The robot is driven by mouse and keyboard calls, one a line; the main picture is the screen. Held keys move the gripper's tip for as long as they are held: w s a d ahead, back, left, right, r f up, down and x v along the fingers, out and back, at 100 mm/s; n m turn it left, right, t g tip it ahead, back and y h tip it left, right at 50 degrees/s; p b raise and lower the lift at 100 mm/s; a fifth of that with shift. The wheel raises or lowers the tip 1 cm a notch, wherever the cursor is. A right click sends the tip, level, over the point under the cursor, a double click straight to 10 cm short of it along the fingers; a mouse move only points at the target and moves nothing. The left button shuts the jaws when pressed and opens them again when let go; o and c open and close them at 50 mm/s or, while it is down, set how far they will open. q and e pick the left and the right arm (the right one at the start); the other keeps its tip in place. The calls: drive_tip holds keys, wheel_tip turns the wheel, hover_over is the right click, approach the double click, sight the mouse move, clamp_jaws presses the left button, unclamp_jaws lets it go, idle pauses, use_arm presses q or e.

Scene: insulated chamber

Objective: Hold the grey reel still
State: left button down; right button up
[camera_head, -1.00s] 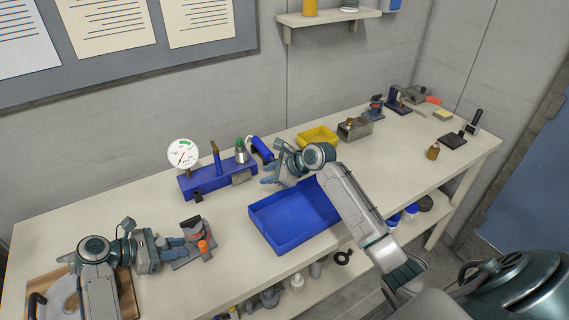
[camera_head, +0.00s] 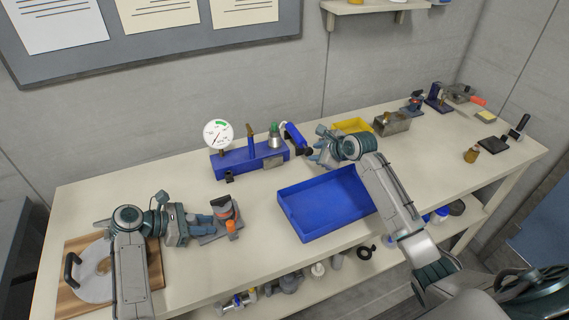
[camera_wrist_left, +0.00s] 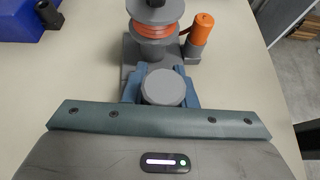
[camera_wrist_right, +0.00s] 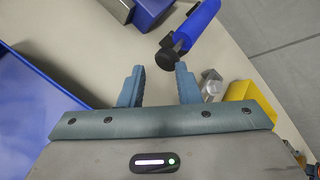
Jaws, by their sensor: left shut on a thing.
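The grey reel (camera_wrist_left: 155,20) with orange-red line wound on it stands on a grey base (camera_wrist_left: 133,57) in the left wrist view. It also shows in the head view (camera_head: 223,206), at the left half of the bench. My left gripper (camera_head: 201,224) is low beside the base. In the left wrist view its blue fingers (camera_wrist_left: 162,92) are shut on a round grey knob (camera_wrist_left: 163,87) in front of the reel. An orange cylinder (camera_wrist_left: 203,29) stands right of the reel. My right gripper (camera_wrist_right: 160,85) is open and empty, near a blue-handled tool (camera_wrist_right: 197,22).
A blue tray (camera_head: 325,203) lies at mid-bench, and a blue stand with a gauge (camera_head: 217,135) is behind it. A yellow bin (camera_head: 352,125) and a metal box (camera_head: 391,123) are at the back. A wooden board with a grey disc (camera_head: 97,270) is under my left arm.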

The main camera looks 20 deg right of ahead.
sight(222, 198)
drive_tip(key=a+g+y, duration=0.1)
drive_tip(key=a+y, duration=0.1)
drive_tip(key=a, duration=0.1)
drive_tip(key=s+a+n+g+y, duration=0.1)
drive_tip(key=a, duration=0.3)
drive_tip(key=s+a+n+g+y, duration=0.1)
drive_tip(key=a+g+y, duration=0.1)
drive_tip(key=a, duration=0.1)
drive_tip(key=shift+a+r+y, duration=0.15)
drive_tip(key=shift+a+y, duration=0.15)
drive_tip(key=s+a+r+n+g+y, duration=0.6)
drive_tip(key=a+g, duration=0.1)
drive_tip(key=a, duration=0.3)
drive_tip(key=shift+h, duration=0.3)
drive_tip(key=x, duration=0.7)
drive_tip(key=w+x, duration=0.1)
drive_tip(key=x, duration=0.3)
drive_tip(key=shift+a, duration=0.15)
drive_tip(key=shift+c, duration=0.2)
clamp_jaws()
